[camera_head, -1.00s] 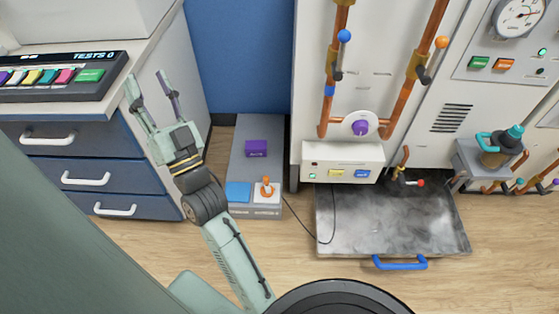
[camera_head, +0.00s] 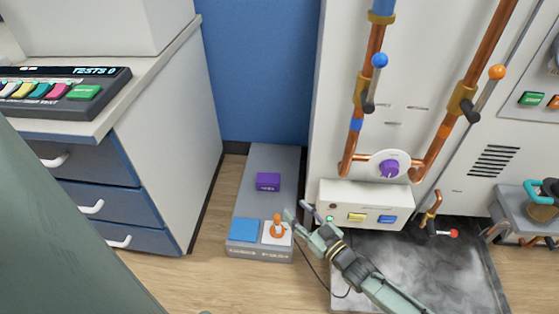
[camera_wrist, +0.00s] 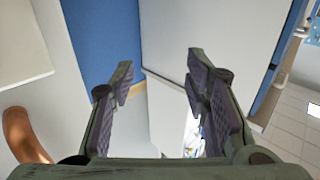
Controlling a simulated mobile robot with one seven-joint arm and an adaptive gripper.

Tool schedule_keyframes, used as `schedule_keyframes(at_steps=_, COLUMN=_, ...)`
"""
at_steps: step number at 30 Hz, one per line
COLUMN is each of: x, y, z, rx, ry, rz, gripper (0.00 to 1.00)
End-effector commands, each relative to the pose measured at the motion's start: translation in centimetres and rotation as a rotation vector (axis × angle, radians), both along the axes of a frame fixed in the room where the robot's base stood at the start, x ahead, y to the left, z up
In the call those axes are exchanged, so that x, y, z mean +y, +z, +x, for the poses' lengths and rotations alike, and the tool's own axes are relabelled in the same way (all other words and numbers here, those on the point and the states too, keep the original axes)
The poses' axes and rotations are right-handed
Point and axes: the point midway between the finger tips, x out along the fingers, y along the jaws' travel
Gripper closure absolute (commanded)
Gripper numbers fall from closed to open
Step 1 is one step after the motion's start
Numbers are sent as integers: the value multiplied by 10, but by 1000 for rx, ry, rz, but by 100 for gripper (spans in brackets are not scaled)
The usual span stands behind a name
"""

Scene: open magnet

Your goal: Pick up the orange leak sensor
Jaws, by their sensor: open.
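The orange leak sensor (camera_head: 278,229) stands upright on the white square (camera_head: 270,240) at the front right of a low grey platform on the floor. My gripper (camera_head: 298,212) is open and empty. In the head view its fingertips appear just right of the sensor; I cannot tell their height above it. In the wrist view my gripper's two fingers (camera_wrist: 158,78) are spread wide with nothing between them, and the orange sensor does not show there.
The grey platform (camera_head: 256,190) also carries a purple block (camera_head: 268,182) and a blue square (camera_head: 244,230). A white cabinet with copper pipes (camera_head: 362,110) and a control box (camera_head: 340,193) stands right. Blue-drawer cabinet (camera_head: 160,150) stands left. A dark metal tray (camera_head: 400,262) lies at right.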

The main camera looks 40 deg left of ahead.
Motion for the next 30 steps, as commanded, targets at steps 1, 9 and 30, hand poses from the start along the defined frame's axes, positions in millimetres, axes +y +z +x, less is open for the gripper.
schedule_keyframes(at_steps=1, x=0, y=-37, z=1, rx=-3, ry=1, rz=-2, gripper=57)
schedule_keyframes(at_steps=9, x=0, y=-129, z=3, rx=-8, ry=5, rz=-1, gripper=57)
schedule_keyframes(at_steps=30, x=53, y=-164, z=15, rx=-10, ry=8, rz=1, gripper=57)
